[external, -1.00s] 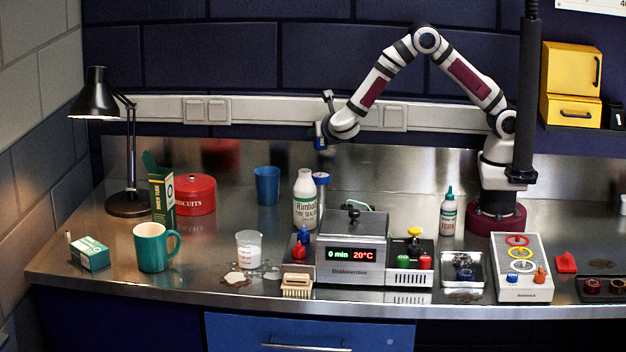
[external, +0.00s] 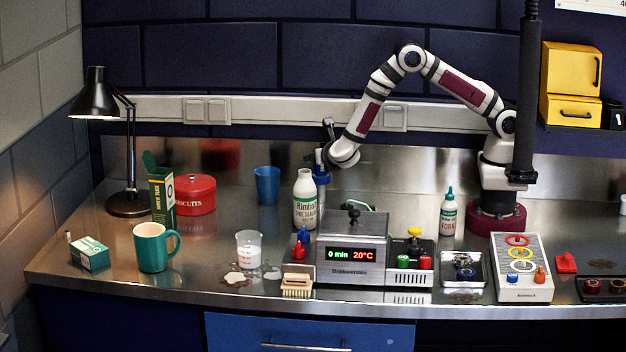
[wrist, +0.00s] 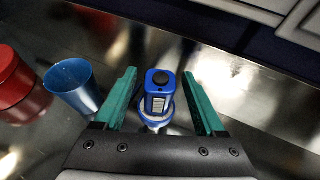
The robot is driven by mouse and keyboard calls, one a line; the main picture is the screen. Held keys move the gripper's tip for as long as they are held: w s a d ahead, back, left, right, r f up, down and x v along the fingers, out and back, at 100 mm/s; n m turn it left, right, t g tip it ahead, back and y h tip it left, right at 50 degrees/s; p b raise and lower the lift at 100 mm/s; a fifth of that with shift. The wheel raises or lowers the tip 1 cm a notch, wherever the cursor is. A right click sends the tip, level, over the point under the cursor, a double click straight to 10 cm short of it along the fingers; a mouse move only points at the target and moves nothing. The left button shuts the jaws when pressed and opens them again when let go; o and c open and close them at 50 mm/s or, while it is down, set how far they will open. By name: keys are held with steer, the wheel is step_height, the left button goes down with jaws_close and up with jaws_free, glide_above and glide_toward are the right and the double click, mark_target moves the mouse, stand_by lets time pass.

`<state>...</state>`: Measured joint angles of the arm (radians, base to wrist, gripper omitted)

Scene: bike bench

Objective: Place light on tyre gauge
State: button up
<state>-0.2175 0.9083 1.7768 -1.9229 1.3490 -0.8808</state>
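In the wrist view a blue block-shaped thing with a black button and a pale ribbed panel (wrist: 160,90), which looks like the light, is between the teal fingers of my gripper (wrist: 161,72). A gap shows on each side of it, so the fingers look open around it. A pale and blue round rim, probably the tyre gauge (wrist: 153,122), shows right beneath it. In the external view my gripper (external: 321,160) points down just above a blue-topped upright thing (external: 323,180), partly hidden behind the white sealant bottle (external: 305,205). Contact between light and gauge cannot be told.
The blue cup (external: 267,185) and red biscuit tin (external: 195,194) stand to the left. The grey heater box with a display (external: 352,255) stands in front. A green-capped bottle (external: 448,215) stands to the right. The wall is close behind.

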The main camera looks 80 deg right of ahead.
steer(key=shift+a+r, duration=0.15)
steer(key=shift+r, duration=0.05)
steer(key=v, duration=1.2)
steer(key=s+d+r+m+g+y, duration=0.2)
steer(key=s+d+r+m+g, duration=0.1)
steer(key=s+m, duration=0.35)
steer(key=s+d+r+m+g+y, duration=0.1)
steer(key=s+d+r+m+g, duration=0.15)
steer(key=s+m, duration=0.35)
steer(key=s+a+m+y, duration=0.4)
steer(key=s+m+y, duration=0.1)
steer(key=s+m, duration=0.3)
steer(key=s+a+r+m+y, duration=0.1)
steer(key=s+a+m+y, duration=0.4)
steer(key=s, duration=0.5)
steer(key=m+y, duration=0.1)
steer(key=m, duration=0.1)
steer(key=shift+r+m, duration=0.3)
steer(key=shift+m, duration=0.05)
